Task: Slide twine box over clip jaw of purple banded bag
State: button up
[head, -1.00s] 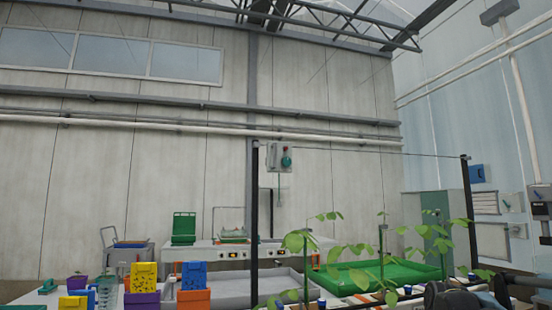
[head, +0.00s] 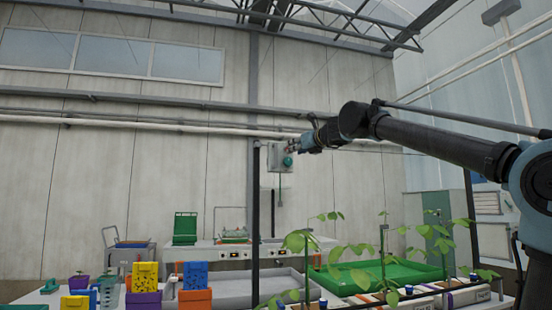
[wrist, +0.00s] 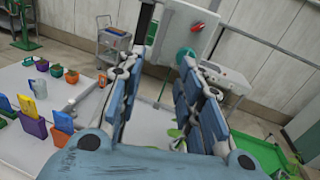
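My gripper (head: 298,144) is raised high, overlapping a pale hanging box with a teal knob (head: 280,158) in the head view. In the wrist view my gripper (wrist: 162,66) has two blue-grey fingers spread wide, with nothing between them. The pale box (wrist: 186,38), with a red part and a teal knob, shows beyond the fingertips; I cannot tell if it is the twine box. I cannot make out the purple banded bag or its clip jaw. A purple holder with a yellow card (head: 143,299) stands on the table at the lower left.
Beside it is an orange holder with a blue speckled card (head: 195,276). Staked plants (head: 382,265) stand at the front right, before a green tray (head: 385,272). A dark post (head: 255,210) rises near the middle. The air above the left table is clear.

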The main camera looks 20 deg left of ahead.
jog(key=m, duration=0.1)
send_over(276, 165)
jog(key=shift+w+a+r, duration=0.1)
jog(key=shift+w+r, duration=0.2)
jog(key=shift+r, duration=0.1)
dwell(0.5)
